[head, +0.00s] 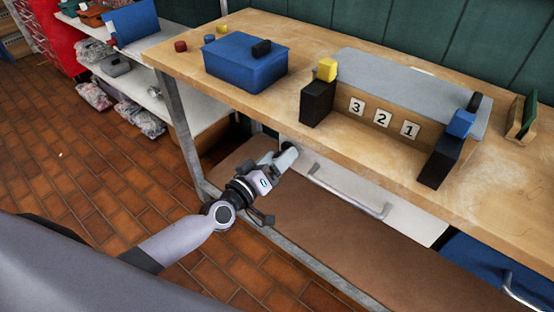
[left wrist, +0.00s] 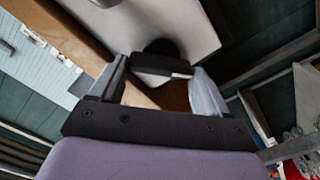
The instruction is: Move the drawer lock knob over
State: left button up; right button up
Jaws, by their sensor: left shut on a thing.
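The white drawer front (head: 408,218) is under the workbench, with a grey bar handle (head: 350,193). The dark lock knob (head: 289,146) is at the drawer's left end, partly hidden by my left gripper (head: 284,159). In the left wrist view, the knob shows as a round black base with a black bar (left wrist: 160,65) across it, bearing a pale line. The bar lies between the two fingers of my left gripper (left wrist: 160,76), which is shut on it. My right gripper is not in view.
The wooden benchtop (head: 390,160) is above my left gripper. It carries a blue box (head: 243,65) and a grey panel with number tiles (head: 383,117). A brown lower shelf (head: 320,235) lies below the drawer. A blue drawer (head: 480,265) is at right. Open tiled floor is at left.

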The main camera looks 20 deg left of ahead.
pick_arm(q)
jog(key=shift+f+n+b, duration=0.15)
jog(key=shift+n+b, duration=0.45)
jog(key=shift+n, duration=1.85)
jog(key=shift+f+n+b, duration=0.1)
jog(key=shift+n+b, duration=0.5)
jog(key=shift+n, duration=1.85)
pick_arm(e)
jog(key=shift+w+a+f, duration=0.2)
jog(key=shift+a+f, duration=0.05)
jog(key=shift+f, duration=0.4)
pick_arm(q)
jog(key=o, duration=1)
jog(key=v, duration=0.7)
jog(key=shift+r, duration=0.1)
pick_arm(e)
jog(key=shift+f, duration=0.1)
